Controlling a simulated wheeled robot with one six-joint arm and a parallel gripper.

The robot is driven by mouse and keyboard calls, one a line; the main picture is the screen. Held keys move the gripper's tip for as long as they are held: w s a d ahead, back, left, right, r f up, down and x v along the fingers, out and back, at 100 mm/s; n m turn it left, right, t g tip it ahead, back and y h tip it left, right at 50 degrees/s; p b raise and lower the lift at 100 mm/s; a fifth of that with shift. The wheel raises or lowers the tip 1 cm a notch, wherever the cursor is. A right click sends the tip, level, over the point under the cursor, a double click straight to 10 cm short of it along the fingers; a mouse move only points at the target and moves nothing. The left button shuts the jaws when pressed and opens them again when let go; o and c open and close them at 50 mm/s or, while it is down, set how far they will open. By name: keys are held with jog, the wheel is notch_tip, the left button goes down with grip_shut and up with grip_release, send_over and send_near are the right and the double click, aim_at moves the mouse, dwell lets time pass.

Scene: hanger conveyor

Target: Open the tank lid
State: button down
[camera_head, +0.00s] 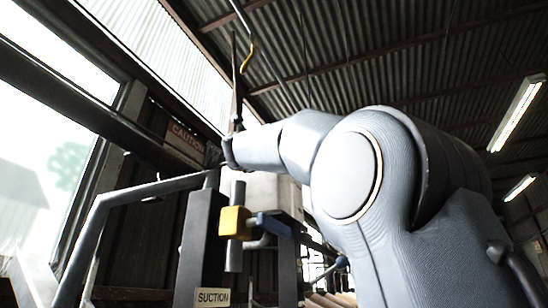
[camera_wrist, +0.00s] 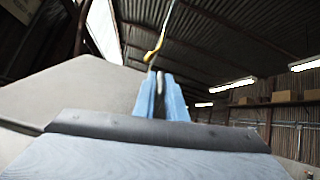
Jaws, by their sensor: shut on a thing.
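In the wrist view my gripper (camera_wrist: 161,95) shows as two blue fingers pointing up the picture, shut on a narrow dark piece between them. I cannot tell for sure which part of the lid this is. A broad grey panel (camera_wrist: 85,92) fills the left, beside the fingers; whether it is the lid or the tank wall is unclear. In the head view a pale grey box (camera_head: 268,190), seemingly the tank, stands behind my forearm and is partly hidden. The fingers cannot be made out in the head view. The lid is not clearly seen there.
A yellow block (camera_head: 235,222) sits on a grey upright pipe beside a blue part (camera_head: 270,226). A grey rail (camera_head: 150,190) and a post with a SUCTION label (camera_head: 213,296) stand left of my arm. A yellow hook (camera_head: 247,57) hangs overhead.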

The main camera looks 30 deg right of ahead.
jog(key=shift+s+a+r+t+h+b, duration=0.25)
jog(key=shift+s+a+t+h+b, duration=0.3)
jog(key=shift+b, duration=1.35)
jog(key=shift+d, duration=0.1)
jog(key=c, duration=1.8)
grip_release()
jog(key=shift+c, duration=0.2)
jog(key=shift+r, duration=0.55)
notch_tip(320, 180, up, 9)
jog(key=p, duration=0.6)
